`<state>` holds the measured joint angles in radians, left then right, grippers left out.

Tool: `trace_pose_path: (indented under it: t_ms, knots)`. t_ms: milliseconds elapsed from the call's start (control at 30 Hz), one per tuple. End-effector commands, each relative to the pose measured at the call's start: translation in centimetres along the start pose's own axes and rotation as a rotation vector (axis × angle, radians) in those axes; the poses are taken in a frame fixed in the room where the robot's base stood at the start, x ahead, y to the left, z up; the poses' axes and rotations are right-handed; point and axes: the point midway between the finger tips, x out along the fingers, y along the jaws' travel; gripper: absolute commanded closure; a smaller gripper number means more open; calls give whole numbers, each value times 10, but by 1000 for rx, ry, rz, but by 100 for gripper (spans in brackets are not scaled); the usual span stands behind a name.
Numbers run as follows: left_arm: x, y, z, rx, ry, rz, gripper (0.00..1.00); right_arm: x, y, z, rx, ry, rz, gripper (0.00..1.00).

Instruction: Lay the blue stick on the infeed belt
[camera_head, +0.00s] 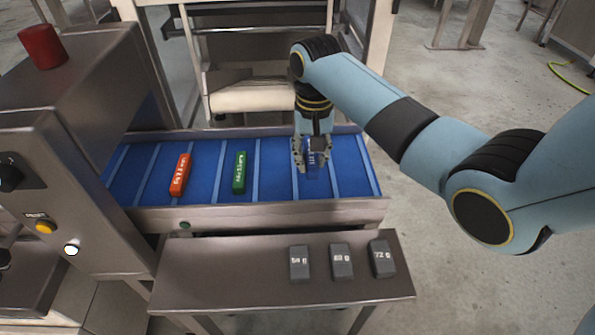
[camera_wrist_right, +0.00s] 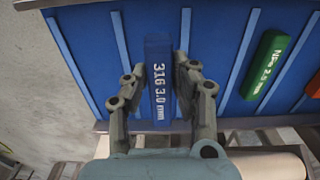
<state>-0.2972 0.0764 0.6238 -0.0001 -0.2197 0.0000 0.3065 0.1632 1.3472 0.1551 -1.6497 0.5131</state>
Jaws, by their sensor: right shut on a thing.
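The blue stick (camera_head: 312,163) is upright in the picture between the fingers of my right gripper (camera_head: 311,168), over the right part of the blue infeed belt (camera_head: 275,190). In the right wrist view the blue stick (camera_wrist_right: 158,80) bears white lettering, and the fingers of my right gripper (camera_wrist_right: 160,85) close on its two sides. It lies parallel to the belt's cross ribs, between two of them. I cannot tell whether it touches the belt surface. My left gripper is not in view.
An orange stick (camera_head: 180,174) and a green stick (camera_head: 240,172) lie on the belt to the left. A steel machine (camera_head: 85,130) with a red button (camera_head: 42,46) stands at the left. Three grey weights, one of them here (camera_head: 342,262), sit on a front shelf (camera_head: 225,285).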

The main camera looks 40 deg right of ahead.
Motion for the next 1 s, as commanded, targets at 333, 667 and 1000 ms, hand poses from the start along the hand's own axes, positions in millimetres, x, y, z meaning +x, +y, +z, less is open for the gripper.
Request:
trace_pose_path:
  t_ms: [333, 667, 1000]
  knots:
    - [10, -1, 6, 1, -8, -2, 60, 30, -22, -18, -1, -3, 2, 100]
    - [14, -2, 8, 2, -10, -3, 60, 57, -23, -18, -1, 1, 0, 100]
    - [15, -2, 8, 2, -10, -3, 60, 60, -22, -18, -1, 0, 0, 63]
